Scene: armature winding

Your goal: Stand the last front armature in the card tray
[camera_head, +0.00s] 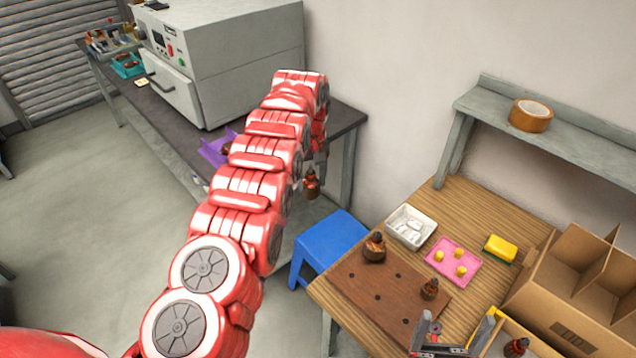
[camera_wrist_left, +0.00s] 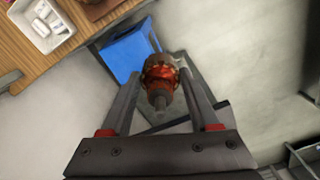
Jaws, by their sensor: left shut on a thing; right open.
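My left gripper (camera_head: 314,170) is shut on a copper-wound armature (camera_head: 311,186), which hangs in the air between the grey bench and the wooden table. In the left wrist view, the armature (camera_wrist_left: 160,80) sits between the fingertips. A brown board with holes (camera_head: 358,285) bears two armatures, a larger one (camera_head: 375,247) at its back and a smaller one (camera_head: 430,289) at its right. At the bottom right, another armature (camera_head: 517,346) is in a low card tray (camera_head: 496,346), partly cut off by the frame. My right gripper (camera_head: 452,340) is open and empty beside that tray.
A divided cardboard box (camera_head: 560,310) stands at the right. A white tray (camera_head: 411,228), pink holder (camera_head: 453,261) and yellow sponge (camera_head: 500,249) lie on the table. A blue stool (camera_head: 330,240) is below the held armature. The shelf (camera_head: 575,145) bears tape (camera_head: 531,115).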

